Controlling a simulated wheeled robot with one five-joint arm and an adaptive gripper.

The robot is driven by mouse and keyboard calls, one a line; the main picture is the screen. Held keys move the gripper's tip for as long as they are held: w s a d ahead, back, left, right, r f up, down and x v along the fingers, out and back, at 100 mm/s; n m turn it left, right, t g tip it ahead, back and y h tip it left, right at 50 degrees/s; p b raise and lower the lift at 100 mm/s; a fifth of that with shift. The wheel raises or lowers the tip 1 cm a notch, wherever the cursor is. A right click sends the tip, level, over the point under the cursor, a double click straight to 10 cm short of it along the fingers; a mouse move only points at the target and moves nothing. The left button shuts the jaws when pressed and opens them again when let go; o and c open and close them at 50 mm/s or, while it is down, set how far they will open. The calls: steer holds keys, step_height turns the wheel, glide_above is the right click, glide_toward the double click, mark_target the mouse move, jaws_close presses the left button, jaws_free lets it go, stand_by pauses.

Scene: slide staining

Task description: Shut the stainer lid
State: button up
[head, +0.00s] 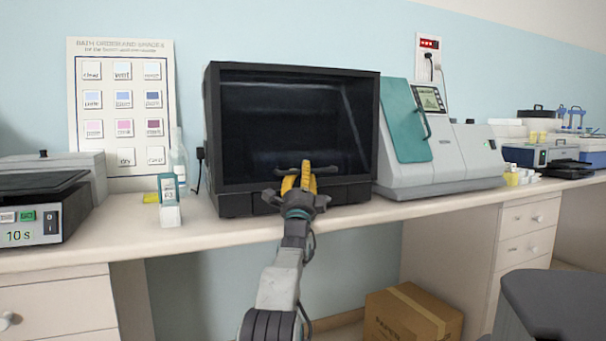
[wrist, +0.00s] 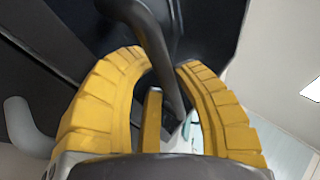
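The grey stainer (head: 440,155) stands on the bench right of the black cabinet. Its teal lid (head: 402,120) is a tilted panel at the machine's left part, with a dark handle (head: 422,112) on its right edge. I cannot tell how far open the lid is. My gripper (head: 300,172) is in front of the black cabinet's lower front, left of the stainer. In the wrist view the yellow fingertips (wrist: 160,66) close in on both sides of a dark bar (wrist: 160,45), which looks held. The bar's ends are partly hidden.
The black cabinet (head: 295,192) with a dark glass front stands behind my gripper. A small bottle (head: 168,188) is left of it. A grey hotplate-like device (head: 35,228) is at far left. A cardboard box (head: 410,315) and a dark stool (head: 555,300) are low at right.

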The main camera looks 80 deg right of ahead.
steer(key=shift+w+f, duration=0.15)
steer(key=shift+f, duration=0.15)
steer(key=v, duration=1.1)
steer(key=shift+a, duration=0.4)
stand_by(0.9)
